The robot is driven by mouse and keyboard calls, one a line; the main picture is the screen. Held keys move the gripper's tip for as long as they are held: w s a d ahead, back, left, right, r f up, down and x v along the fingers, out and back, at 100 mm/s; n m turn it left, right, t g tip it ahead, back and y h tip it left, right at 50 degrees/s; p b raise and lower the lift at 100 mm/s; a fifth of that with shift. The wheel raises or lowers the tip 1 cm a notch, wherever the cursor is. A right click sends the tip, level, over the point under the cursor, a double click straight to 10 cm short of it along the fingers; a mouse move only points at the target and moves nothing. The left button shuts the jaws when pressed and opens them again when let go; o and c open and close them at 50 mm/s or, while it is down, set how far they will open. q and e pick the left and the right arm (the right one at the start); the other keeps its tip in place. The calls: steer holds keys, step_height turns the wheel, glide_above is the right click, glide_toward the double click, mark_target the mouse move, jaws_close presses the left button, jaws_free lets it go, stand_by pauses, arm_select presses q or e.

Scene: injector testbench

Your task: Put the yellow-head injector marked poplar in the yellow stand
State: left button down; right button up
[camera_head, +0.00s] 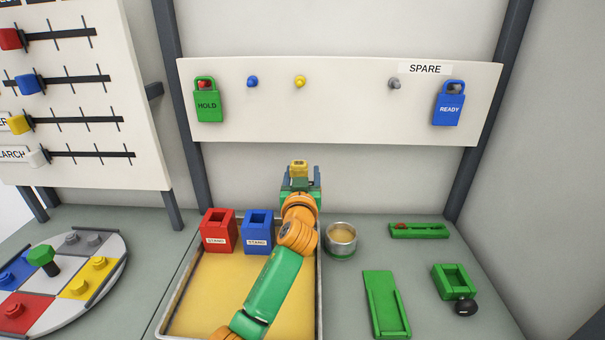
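My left arm reaches up over the tray, and its gripper (300,176) points away from me in front of the back wall. A small yellow piece (299,167) with a dark mark shows at the fingertips. I cannot tell whether it is held or what marking it bears. Its lower part is hidden by the gripper. No yellow stand can be made out; the red stand (219,232) and blue stand (258,232) stand at the tray's back left, and my arm hides the area to their right. My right gripper is not in view.
The tray (179,295) has a raised metal rim. Right of it are a metal cup (341,239) and several green holders (386,303). A coloured disc (52,270) with studs lies at left. The panel (350,115) behind carries pegs and HOLD and READY tags.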

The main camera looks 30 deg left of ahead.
arm_select(q)
steer(key=shift+f+b, duration=2.85)
steer(key=shift+f, duration=0.4)
steer(key=shift+s+r, duration=0.1)
steer(key=shift+r, duration=0.1)
steer(key=shift+f, duration=0.1)
jaws_free()
steer(key=shift+s+d+f, duration=0.1)
steer(key=shift+s+d, duration=0.1)
steer(key=b+v, duration=0.1)
steer(key=v, duration=0.5)
steer(key=shift+s, duration=0.3)
